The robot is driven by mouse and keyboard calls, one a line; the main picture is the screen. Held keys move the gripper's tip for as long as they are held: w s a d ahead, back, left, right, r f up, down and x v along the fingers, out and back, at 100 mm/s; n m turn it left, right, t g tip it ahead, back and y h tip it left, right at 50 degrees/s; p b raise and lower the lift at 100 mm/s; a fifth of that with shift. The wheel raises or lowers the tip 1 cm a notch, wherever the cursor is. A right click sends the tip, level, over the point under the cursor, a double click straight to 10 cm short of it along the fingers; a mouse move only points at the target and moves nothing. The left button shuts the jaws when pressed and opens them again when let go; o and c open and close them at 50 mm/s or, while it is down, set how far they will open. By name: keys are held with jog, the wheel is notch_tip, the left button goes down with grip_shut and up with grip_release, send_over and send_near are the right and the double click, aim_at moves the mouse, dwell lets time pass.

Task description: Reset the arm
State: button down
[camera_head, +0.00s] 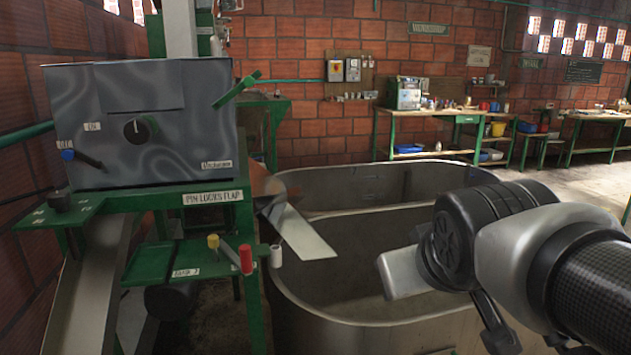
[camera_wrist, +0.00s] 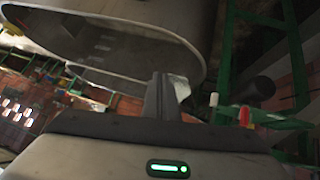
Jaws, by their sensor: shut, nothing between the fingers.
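My arm reaches in from the right in the head view, with its wrist end over the right part of the metal tank (camera_head: 345,312). My gripper (camera_wrist: 165,85) shows in the wrist view with its two dark fingers together and nothing between them. The tank also shows at the top of the wrist view (camera_wrist: 185,28). In the head view I cannot make out the fingertips clearly. The fingers appear apart from the tank and the machine.
The grey machine box (camera_head: 145,125) on a green stand is at left, with a dial and levers. A red handle (camera_head: 246,259) and a pale sloped chute (camera_head: 300,232) stick out toward the tank. Green workbenches (camera_head: 450,114) line the back; floor at right is open.

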jog(key=s+f+m+g, duration=0.25)
jog(key=s+f, duration=0.25)
jog(key=s, duration=0.4)
notch_tip(320, 180, up, 24)
jog(key=p, duration=2.4)
jog(key=shift+s+g+y+p, duration=0.25)
jog(key=shift+g+y+p, duration=0.05)
jog(key=shift+g, duration=0.15)
